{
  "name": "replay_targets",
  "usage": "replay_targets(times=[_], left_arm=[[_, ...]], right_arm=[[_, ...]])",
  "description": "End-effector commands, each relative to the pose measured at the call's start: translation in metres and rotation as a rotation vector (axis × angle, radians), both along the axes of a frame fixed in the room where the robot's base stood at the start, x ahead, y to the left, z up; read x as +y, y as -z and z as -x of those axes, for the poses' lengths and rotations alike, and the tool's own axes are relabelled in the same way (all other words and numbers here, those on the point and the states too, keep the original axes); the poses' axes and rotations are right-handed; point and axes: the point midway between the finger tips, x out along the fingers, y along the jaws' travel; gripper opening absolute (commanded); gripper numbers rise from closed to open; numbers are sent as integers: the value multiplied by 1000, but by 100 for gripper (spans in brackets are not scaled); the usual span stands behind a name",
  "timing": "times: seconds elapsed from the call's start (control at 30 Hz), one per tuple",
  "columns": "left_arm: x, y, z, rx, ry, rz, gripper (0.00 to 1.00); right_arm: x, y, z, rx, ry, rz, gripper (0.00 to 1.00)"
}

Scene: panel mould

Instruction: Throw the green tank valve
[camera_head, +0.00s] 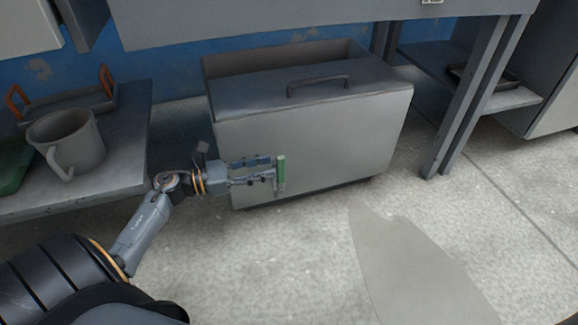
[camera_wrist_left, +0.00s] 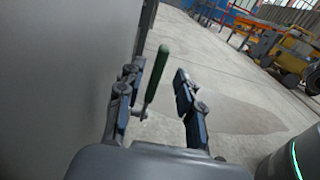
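The green tank valve (camera_head: 281,172) is a short green handle, standing roughly upright against the front face of a grey metal tank (camera_head: 330,135). In the left wrist view the green handle (camera_wrist_left: 156,72) is tilted, with a metal stem at its lower end. My left gripper (camera_head: 268,170) is at the valve, in front of the tank's lower left part. In the left wrist view my left gripper (camera_wrist_left: 158,85) is open. The handle lies between its fingers, close to the left finger and clear of the right one. Whether it touches the left finger I cannot tell. My right gripper is not in view.
A grey bench (camera_head: 125,150) at left holds a grey mug (camera_head: 70,140), a tray with orange handles (camera_head: 70,105) and a green object (camera_head: 12,165). A table leg (camera_head: 465,95) stands right of the tank. The floor in front is clear, with a darker patch (camera_head: 415,265).

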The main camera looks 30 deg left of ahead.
Motion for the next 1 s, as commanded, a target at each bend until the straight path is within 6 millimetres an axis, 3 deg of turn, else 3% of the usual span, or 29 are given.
replay_targets(times=[0.1,0.3,0.67,0.83,1.0], left_arm=[[-14,3,-16,-4,2,0,36],[-29,1,-34,-3,1,3,36],[-33,0,-38,0,0,5,36],[-33,0,-38,0,0,5,1],[-33,0,-38,0,0,5,0]], right_arm=[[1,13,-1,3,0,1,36],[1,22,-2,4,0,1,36],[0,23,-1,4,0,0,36],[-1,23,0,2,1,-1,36],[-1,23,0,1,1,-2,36]])
